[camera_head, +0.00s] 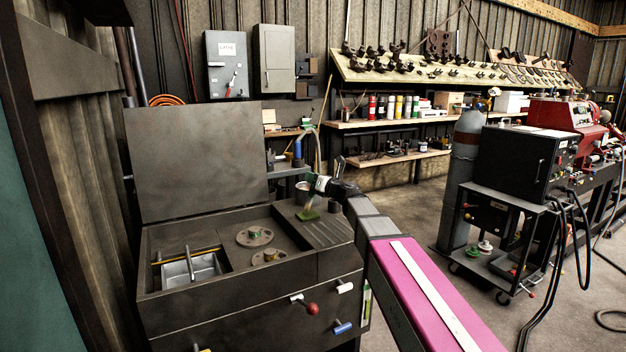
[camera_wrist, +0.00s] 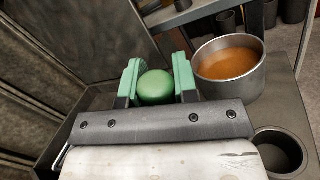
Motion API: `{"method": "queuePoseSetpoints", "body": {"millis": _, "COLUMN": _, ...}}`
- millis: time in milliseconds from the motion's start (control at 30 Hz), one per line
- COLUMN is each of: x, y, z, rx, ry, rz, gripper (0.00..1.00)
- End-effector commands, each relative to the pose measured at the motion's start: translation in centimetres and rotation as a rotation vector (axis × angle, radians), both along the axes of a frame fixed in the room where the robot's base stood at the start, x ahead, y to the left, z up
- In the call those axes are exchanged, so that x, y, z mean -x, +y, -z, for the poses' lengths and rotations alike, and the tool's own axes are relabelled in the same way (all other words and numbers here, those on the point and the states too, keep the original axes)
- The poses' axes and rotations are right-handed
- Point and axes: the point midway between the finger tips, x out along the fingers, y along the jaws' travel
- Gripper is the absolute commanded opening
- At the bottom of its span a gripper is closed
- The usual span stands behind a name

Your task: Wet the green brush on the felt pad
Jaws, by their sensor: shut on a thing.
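My gripper (camera_head: 312,202) is over the right rear of the dark cabinet top in the head view. In the wrist view my gripper (camera_wrist: 156,72) has its green fingers shut on both sides of a rounded green brush handle (camera_wrist: 155,87). A round metal pot (camera_wrist: 203,73) with an orange-brown surface inside stands to the right of the brush in the wrist view. I cannot tell which surface is the felt pad.
The cabinet (camera_head: 230,305) has a raised lid (camera_head: 195,160) behind it. A dark round cup (camera_wrist: 262,140) sits at the lower right in the wrist view.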

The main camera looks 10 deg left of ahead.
Motion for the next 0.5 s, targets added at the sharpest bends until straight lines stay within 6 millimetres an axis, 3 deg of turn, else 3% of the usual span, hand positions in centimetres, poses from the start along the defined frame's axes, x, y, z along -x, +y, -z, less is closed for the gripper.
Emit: {"method": "queuePoseSetpoints", "body": {"millis": 500, "x": 0.00, "y": 0.01, "z": 0.51, "rx": 0.000, "ry": 0.000, "rz": 0.000, "gripper": 0.04}}
